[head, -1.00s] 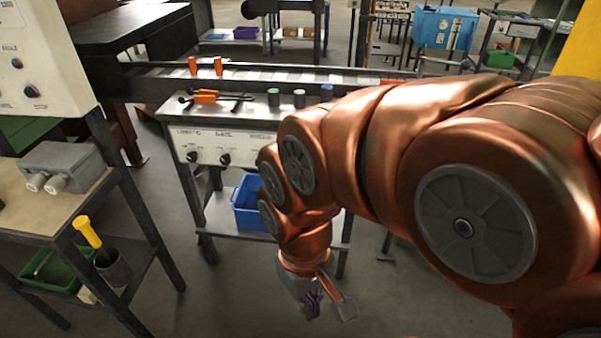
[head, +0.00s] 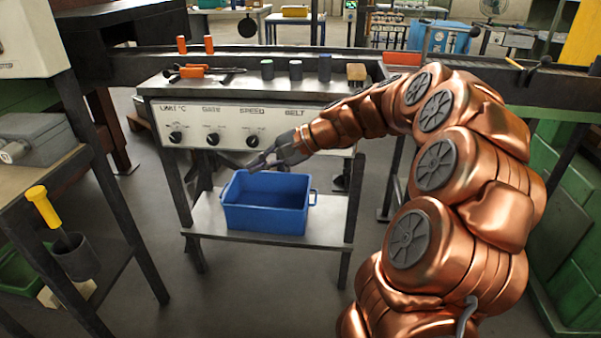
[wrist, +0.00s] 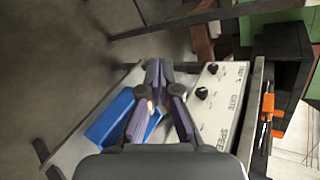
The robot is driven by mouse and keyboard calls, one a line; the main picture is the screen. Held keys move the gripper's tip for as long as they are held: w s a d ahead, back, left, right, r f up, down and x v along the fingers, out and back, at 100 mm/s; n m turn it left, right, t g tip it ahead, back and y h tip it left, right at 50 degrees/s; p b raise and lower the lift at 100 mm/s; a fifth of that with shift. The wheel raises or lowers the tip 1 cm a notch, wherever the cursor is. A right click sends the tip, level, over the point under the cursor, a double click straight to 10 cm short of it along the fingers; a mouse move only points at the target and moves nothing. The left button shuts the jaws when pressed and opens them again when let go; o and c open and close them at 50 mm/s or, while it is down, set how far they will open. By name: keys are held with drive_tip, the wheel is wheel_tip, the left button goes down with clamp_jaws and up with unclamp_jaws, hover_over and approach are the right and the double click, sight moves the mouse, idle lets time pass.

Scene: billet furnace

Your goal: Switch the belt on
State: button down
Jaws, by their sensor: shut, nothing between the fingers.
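The white control panel (head: 222,121) on the front of the bench carries the labels LIMIT °C, GATE, SPEED and BELT. Black knobs show under LIMIT (head: 176,138), GATE (head: 212,139) and SPEED (head: 252,140). The control under BELT is hidden behind my gripper and wrist. My gripper (head: 257,166) is shut and empty, pointing left just below the SPEED knob and in front of the panel. In the wrist view the shut fingers (wrist: 159,75) are beside the panel (wrist: 218,110), which shows sideways; two knobs show there. I cannot tell if the fingers touch anything.
A blue bin (head: 266,204) stands on the lower shelf under my gripper. Orange-handled tools (head: 194,71) and several small cylinders lie or stand on the bench top. At left are a table with a grey box (head: 38,140) and a yellow-handled tool (head: 42,206). The conveyor (head: 290,55) runs behind.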

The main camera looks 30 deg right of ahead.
drive_tip(key=w+d+f+m+t+h+b, duration=0.1)
drive_tip(key=d+f+m+t+b, duration=0.2)
drive_tip(key=d, duration=0.9)
drive_tip(key=w+d+f+m+t+h+b, duration=0.1)
drive_tip(key=w+d+f+m+t+b, duration=0.1)
drive_tip(key=d, duration=1)
wheel_tip(320, 180, down, 3)
drive_tip(key=shift+w+r+m+t+h+b, duration=0.2)
drive_tip(key=shift+m+t+h+b, duration=0.2)
drive_tip(key=shift+m+t, duration=0.55)
drive_tip(key=shift+m+g, duration=0.25)
drive_tip(key=b+x, duration=0.2)
drive_tip(key=x, duration=0.8)
drive_tip(key=shift+r+p, duration=0.2)
drive_tip(key=shift+p, duration=0.5)
